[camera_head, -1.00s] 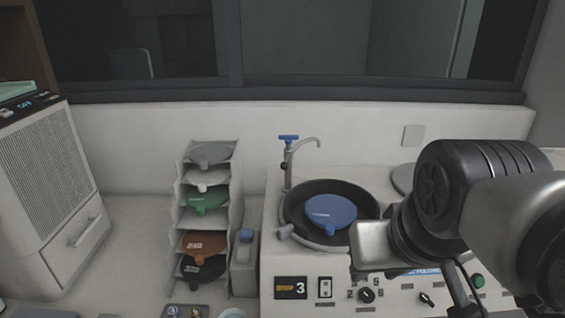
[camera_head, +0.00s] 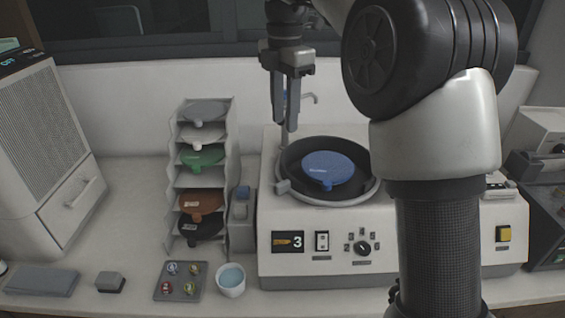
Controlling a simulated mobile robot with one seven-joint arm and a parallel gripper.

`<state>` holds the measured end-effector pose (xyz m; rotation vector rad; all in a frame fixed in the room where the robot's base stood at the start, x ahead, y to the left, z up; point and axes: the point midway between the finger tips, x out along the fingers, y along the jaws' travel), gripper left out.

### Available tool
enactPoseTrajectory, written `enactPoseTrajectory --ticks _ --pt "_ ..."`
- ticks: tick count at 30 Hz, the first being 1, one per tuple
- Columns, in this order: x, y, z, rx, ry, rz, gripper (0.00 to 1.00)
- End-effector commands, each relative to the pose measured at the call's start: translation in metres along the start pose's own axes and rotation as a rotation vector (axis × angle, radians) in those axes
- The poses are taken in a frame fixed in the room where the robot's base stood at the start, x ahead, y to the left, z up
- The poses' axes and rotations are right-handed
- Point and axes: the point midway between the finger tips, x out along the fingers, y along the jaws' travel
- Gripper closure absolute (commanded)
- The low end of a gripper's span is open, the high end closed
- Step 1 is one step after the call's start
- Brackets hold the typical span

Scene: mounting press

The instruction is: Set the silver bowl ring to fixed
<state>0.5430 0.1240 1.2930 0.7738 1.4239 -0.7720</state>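The silver bowl ring (camera_head: 334,202) runs around the rim of the black bowl (camera_head: 312,190) on the white polishing machine (camera_head: 300,256). A small grey tab (camera_head: 283,187) sticks out at the ring's front left. A blue disc (camera_head: 328,168) lies in the bowl, its tab toward the front. My gripper (camera_head: 286,126) points down above the bowl's back left edge, in front of the blue-topped tap. Its two fingers show slightly apart, with nothing between them. It appears clear of the ring.
A button tray (camera_head: 181,281), a cup (camera_head: 231,280) and small blocks lie in front. A dark device stands far right.

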Motion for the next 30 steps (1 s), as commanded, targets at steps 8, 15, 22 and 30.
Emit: enactPoseTrajectory --ticks 8,15,22,30 --pt "0.028 0.003 0.0 -0.035 0.005 -0.008 0.67" --pt "0.08 0.003 -0.001 -0.034 0.006 -0.009 0.67" --pt "0.129 0.003 -0.001 -0.034 0.006 -0.009 0.67" --pt "0.168 0.003 -0.001 -0.034 0.004 -0.006 0.67"
